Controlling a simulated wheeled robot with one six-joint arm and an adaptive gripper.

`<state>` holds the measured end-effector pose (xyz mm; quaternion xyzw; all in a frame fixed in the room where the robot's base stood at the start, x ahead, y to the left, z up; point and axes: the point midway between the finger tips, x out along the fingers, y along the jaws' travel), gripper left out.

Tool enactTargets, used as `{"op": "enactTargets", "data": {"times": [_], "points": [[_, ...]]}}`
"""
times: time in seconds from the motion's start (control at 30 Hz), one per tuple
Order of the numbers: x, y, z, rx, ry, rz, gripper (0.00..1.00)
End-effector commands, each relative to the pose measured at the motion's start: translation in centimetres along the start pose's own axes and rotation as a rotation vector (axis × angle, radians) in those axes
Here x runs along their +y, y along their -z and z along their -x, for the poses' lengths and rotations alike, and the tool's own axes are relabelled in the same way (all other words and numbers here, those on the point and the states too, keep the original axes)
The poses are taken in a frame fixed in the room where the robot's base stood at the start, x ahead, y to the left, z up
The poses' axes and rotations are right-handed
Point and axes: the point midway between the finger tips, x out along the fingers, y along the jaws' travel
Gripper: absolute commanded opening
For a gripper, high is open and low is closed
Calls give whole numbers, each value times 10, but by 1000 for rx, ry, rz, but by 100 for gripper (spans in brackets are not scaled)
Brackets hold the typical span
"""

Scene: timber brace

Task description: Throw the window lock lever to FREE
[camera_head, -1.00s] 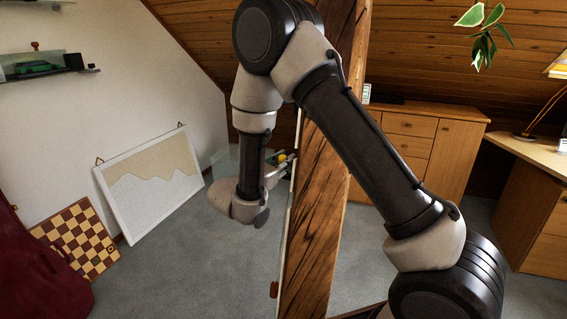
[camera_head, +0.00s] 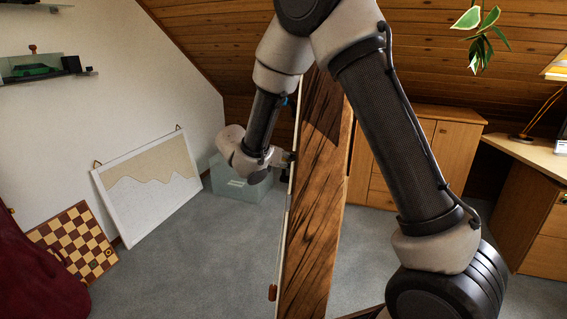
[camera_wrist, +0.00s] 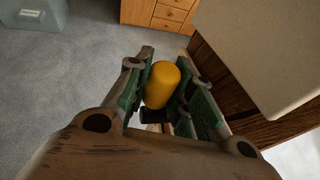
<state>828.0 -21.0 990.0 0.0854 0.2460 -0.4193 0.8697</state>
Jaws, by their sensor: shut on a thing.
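The lever's yellow, rounded grip (camera_wrist: 163,84) stands between the two green-padded fingers of my gripper (camera_wrist: 168,78) in the wrist view. My gripper is shut on it. A dark part shows just below the yellow grip, but the rest of the lever is hidden by the fingers and the gripper body. In the head view my gripper (camera_head: 283,158) is at the left edge of the timber brace (camera_head: 318,210), and the yellow grip cannot be made out there. No FREE marking is readable in either view.
A pale panel (camera_wrist: 265,45) with a rounded corner is close on the right in the wrist view. A translucent bin (camera_head: 235,190) stands on the floor behind my wrist. A framed board (camera_head: 150,190) and a chessboard (camera_head: 75,240) lean at the left wall. Carpet between is clear.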

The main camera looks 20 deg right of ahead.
Motion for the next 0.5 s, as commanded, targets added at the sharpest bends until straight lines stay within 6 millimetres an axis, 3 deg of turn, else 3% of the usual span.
{"op": "enactTargets", "data": {"times": [0.5], "points": [[8, -2, -25, 403, 30, 97, 0]]}}
